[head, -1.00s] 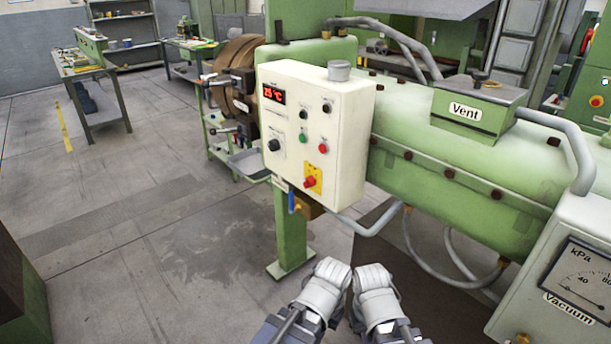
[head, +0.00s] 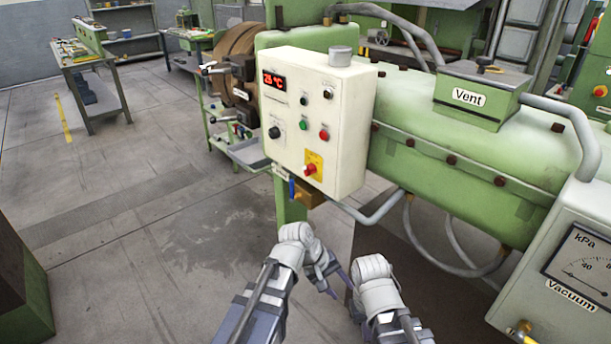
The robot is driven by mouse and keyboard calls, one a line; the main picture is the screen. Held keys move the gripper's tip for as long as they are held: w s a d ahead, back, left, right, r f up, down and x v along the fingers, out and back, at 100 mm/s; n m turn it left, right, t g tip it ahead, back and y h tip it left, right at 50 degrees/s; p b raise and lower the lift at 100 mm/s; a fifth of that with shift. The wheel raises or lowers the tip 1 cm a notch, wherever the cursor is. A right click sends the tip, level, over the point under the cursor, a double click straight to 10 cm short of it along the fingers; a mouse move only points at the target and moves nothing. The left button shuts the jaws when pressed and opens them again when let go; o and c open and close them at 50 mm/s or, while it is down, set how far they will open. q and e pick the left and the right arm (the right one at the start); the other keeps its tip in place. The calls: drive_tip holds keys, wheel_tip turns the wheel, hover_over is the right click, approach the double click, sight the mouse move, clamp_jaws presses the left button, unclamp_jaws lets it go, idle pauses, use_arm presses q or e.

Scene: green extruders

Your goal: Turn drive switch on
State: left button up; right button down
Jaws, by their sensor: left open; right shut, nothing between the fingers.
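The cream control box (head: 349,125) is mounted on the green machine. Its front carries a red temperature display (head: 273,79), two small black switches (head: 304,101) (head: 327,94), a green button (head: 303,125), a red button (head: 323,135), a larger black knob (head: 275,132) and a red switch on a yellow plate (head: 310,169). The labels are too small to read, so I cannot tell which one is the drive switch. My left gripper (head: 338,284) is open and empty, below the box and apart from it. My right gripper (head: 352,308) is shut and empty, lower down, mostly hidden by its wrist.
A valve with a blue handle (head: 291,187) and a grey pipe (head: 365,215) sit under the box. The green vessel (head: 455,165) with the vent block (head: 478,97) extends right. A vacuum gauge box (head: 540,240) stands at lower right. The floor to the left is open.

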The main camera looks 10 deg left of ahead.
use_arm(q)
drive_tip(key=shift+o, duration=1.4)
drive_tip(key=w+a+r+n+t+h, duration=0.2)
drive_tip(key=w+r+n+t+h, duration=0.1)
drive_tip(key=w+n, duration=0.4)
drive_tip(key=shift+w+a+r+h+b, duration=0.3)
drive_tip(key=shift+w+a+r+b, duration=0.1)
drive_tip(key=shift+w+r, duration=0.55)
drive_tip(key=shift+o, duration=0.2)
drive_tip(key=w+a+r+n+t, duration=0.1)
drive_tip(key=w+n, duration=0.1)
drive_tip(key=w+a+r+n+t+h, duration=0.1)
drive_tip(key=w+a+r+n, duration=0.1)
drive_tip(key=shift+t, duration=0.4)
drive_tip(key=n+t+b, duration=0.1)
drive_tip(key=n+t, duration=0.6)
drive_tip(key=n, duration=0.5)
approach(306, 174)
drive_tip(key=w, duration=0.3)
drive_tip(key=shift+h, duration=0.3)
drive_tip(key=shift+s+d+x, duration=0.1)
drive_tip(key=shift+d+x, duration=0.05)
drive_tip(key=shift+x, duration=1.9)
drive_tip(key=shift+s+d+x, duration=0.15)
drive_tip(key=shift+x, duration=1.85)
drive_tip(key=shift+f, duration=0.1)
drive_tip(key=shift+c, duration=0.3)
clamp_jaws()
